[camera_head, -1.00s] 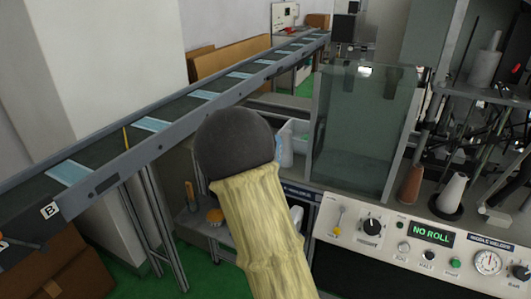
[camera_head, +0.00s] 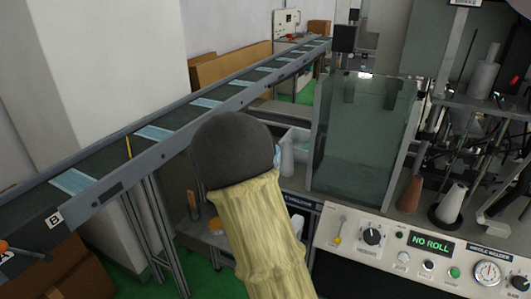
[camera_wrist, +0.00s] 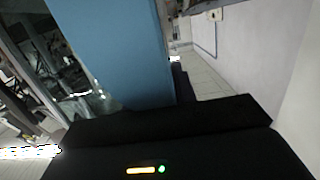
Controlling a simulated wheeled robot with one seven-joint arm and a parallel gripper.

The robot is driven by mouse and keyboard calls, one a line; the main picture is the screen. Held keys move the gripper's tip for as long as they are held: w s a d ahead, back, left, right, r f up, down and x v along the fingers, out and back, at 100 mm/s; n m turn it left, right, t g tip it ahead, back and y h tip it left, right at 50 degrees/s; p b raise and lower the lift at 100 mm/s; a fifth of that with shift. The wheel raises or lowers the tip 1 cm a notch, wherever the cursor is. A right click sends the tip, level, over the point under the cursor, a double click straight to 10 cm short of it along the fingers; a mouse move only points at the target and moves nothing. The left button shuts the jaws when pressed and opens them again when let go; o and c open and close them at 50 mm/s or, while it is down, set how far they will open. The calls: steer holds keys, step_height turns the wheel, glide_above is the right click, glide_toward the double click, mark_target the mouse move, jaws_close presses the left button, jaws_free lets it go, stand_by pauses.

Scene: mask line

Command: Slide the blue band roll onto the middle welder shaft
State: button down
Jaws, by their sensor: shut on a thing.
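The blue band roll (camera_wrist: 112,45) fills the upper middle of the wrist view, close to the camera. My gripper (camera_wrist: 165,120) shows as a black bar below it and is shut on the roll; the fingertips are not clearly visible. In the head view my forearm hides the gripper and the roll. The middle welder (camera_head: 431,243) stands at the right, with a lit NO ROLL display on its panel. I cannot pick out its shaft clearly among the dark rods and spools above the panel.
A conveyor (camera_head: 150,150) with flat blue pieces runs from the left to the far back. A clear glass guard (camera_head: 362,140) stands upright at the welder's left. A white cone spool (camera_head: 450,203) and a brown cone (camera_head: 411,193) stand behind the panel. Green floor shows below.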

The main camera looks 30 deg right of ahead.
steer(key=shift+s+a+r+p, duration=0.8)
steer(key=shift+a+r+p, duration=0.2)
steer(key=shift+r, duration=0.05)
steer(key=shift+s+a+r+p, duration=0.8)
steer(key=shift+a+r+p, duration=0.2)
steer(key=shift+f, duration=0.1)
steer(key=a+f+n+t+y+p, duration=0.1)
steer(key=a+f+n+t+y, duration=0.1)
steer(key=f, duration=0.7)
steer(key=a+f+n+t+y+p, duration=0.2)
steer(key=a+f+n+y, duration=0.3)
steer(key=f, duration=0.5)
steer(key=a+f+n+t+y+p, duration=0.2)
steer(key=a+f+y, duration=0.3)
steer(key=f, duration=0.4)
steer(key=shift+a+f+n+y, duration=0.3)
steer(key=shift+a+n+y, duration=0.15)
steer(key=shift+n, duration=0.25)
steer(key=shift+p, duration=0.3)
